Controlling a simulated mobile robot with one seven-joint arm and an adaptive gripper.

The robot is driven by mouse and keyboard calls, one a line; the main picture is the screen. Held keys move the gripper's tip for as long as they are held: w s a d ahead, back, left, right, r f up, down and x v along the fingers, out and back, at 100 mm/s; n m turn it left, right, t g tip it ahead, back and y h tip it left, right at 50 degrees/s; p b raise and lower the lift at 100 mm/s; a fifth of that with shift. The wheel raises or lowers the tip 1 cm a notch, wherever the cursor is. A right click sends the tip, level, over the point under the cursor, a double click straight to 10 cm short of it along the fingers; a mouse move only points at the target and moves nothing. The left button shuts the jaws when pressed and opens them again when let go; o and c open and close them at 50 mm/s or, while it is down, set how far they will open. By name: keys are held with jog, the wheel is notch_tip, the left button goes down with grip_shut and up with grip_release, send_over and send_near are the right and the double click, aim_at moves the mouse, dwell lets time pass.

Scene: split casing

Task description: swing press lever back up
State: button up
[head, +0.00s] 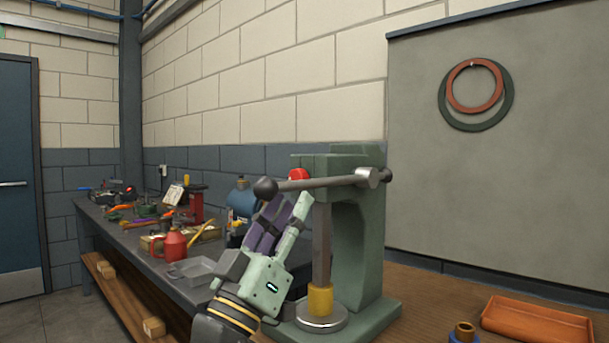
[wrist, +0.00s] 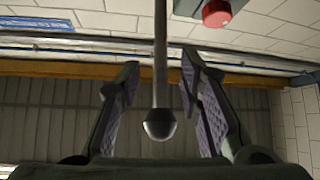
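The green press (head: 365,235) stands on the bench. Its grey lever (head: 325,182) runs left from the pivot, close to level and slightly lower at the dark ball knob (head: 265,189). My gripper (head: 284,205) points up at the lever from below, near the knob end. In the wrist view my gripper (wrist: 160,70) is open. The lever rod (wrist: 160,50) passes between the fingers and the knob (wrist: 160,124) lies between the pads, with gaps visible on both sides. The press ram (head: 321,240) is above a yellow piece (head: 320,299) on a round metal plate (head: 321,317).
A red button (head: 298,174) shows behind the lever, and also in the wrist view (wrist: 216,13).

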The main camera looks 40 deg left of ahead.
aim_at(301, 185)
jog(key=p+x, duration=0.1)
jog(key=x, duration=0.4)
grip_shut()
dwell(0.4)
dwell(0.4)
